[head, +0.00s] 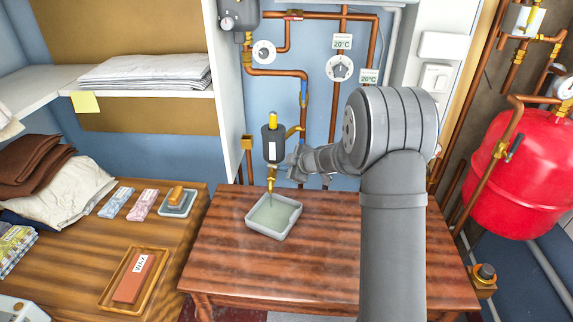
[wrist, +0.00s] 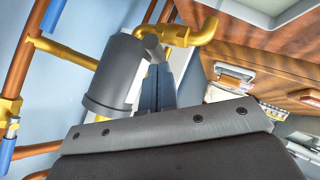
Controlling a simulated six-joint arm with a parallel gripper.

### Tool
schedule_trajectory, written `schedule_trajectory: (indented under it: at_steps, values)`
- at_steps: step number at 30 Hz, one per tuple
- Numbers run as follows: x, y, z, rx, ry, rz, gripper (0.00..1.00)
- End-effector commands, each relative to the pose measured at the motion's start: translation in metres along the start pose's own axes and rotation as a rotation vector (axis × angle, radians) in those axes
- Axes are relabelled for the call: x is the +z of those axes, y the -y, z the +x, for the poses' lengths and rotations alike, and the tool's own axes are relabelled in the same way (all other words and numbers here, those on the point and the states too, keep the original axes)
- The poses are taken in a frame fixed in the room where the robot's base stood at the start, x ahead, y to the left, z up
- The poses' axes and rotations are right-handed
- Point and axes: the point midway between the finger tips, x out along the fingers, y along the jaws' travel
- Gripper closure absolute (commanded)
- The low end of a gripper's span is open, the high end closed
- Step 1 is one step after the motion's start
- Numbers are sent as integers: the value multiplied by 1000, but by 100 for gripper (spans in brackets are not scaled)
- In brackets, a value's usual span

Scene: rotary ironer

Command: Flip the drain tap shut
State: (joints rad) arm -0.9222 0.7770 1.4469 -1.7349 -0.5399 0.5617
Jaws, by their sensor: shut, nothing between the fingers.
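The drain tap (head: 271,180) is a small brass fitting under a dark grey cylinder (head: 273,145) on the wall pipework. In the wrist view the tap (wrist: 200,30) shows as a brass elbow beyond the grey cylinder (wrist: 112,75). A white tray (head: 290,229) with cloudy liquid sits on the table below its outlet. My gripper (head: 291,164) is shut and empty, just right of the cylinder's lower end and the tap. In the wrist view my gripper (wrist: 160,82) lies close beside the cylinder. I cannot tell whether it touches the tap, or which way the tap's lever points.
Copper pipes (head: 306,110) and gauges (head: 339,68) cover the wall behind. A red tank (head: 520,170) stands at the right. A wooden counter at the left holds cloths and a wax block (head: 133,278). The wooden table (head: 280,270) is clear in front of the tray.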

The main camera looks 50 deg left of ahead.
Motion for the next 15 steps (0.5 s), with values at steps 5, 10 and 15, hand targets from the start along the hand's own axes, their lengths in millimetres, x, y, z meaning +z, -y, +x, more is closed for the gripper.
schedule_trajectory:
  at_steps: [5, 10, 15]
  values:
    - [1, 0, 1, 0, 0, 0, 100]
    - [1, 0, 1, 0, 0, 0, 100]
    - [10, -6, 6, 1, 1, 2, 100]
